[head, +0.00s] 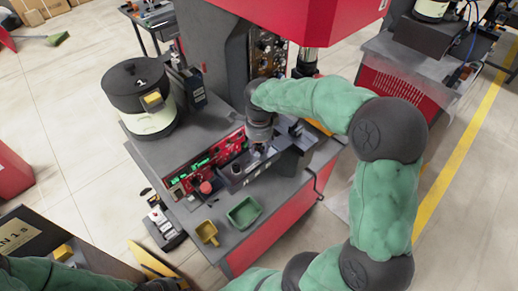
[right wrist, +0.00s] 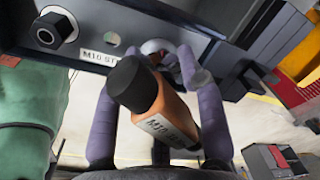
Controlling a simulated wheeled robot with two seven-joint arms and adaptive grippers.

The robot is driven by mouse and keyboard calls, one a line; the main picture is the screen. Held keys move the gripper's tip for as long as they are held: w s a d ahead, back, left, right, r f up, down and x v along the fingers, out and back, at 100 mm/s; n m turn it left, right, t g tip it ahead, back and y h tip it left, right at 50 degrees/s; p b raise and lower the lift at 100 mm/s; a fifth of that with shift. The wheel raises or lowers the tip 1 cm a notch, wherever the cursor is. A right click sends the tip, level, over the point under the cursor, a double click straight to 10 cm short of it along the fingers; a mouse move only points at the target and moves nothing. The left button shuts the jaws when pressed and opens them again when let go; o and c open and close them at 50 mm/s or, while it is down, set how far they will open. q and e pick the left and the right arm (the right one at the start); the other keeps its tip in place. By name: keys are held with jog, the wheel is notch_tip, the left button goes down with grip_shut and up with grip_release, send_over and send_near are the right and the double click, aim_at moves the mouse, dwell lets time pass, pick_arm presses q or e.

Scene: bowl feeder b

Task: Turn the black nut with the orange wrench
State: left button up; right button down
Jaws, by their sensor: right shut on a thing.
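My right gripper (right wrist: 155,100) is shut on the orange wrench (right wrist: 178,115), which has a black end cap and a label starting "M10". The wrench lies between the two purple fingers, its black end toward the camera. Its far end is hidden. A black hex nut (right wrist: 46,37) sits on a dark panel to the upper left, apart from the wrench. In the head view my right gripper (head: 258,133) is low over the grey tray-like fixture on the bench; nut and wrench are too small to make out there. Only part of my left arm shows, at the bottom left.
The dark panel (right wrist: 87,42) carries an "M10 ST" label and a pale round spot. A red machine rises behind.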

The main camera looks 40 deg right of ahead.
jog(key=shift+r+p, duration=1.25)
jog(key=shift+r, duration=1.1)
